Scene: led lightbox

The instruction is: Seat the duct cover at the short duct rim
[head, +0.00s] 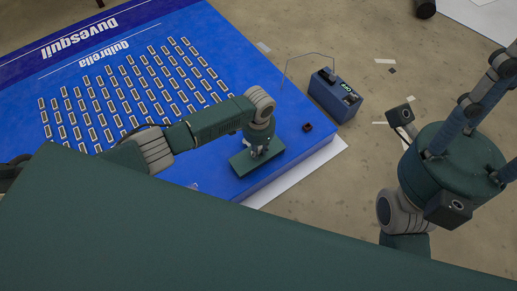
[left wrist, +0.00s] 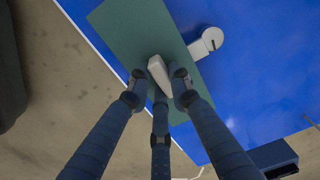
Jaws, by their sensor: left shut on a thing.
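A flat green rectangular plate with a pale raised handle, which looks like the duct cover (head: 272,161), lies at or just above the blue panel's right end. In the left wrist view the cover (left wrist: 122,24) is tilted, and its handle (left wrist: 160,72) sits between my fingers. My left gripper (head: 257,151) is shut on the handle; its three fingers also show in the left wrist view (left wrist: 157,83). I cannot make out the short duct rim; the cover may hide it. My right gripper (head: 487,95) is raised at the right, its fingertips not clearly shown.
A blue panel (head: 225,60) carries rows of small pale modules and white lettering. A pale round piece with a tab (left wrist: 207,42) is beside the cover. A small dark block (head: 307,127) sits near the panel's edge. A blue box with a display (head: 333,96) stands on the floor beyond.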

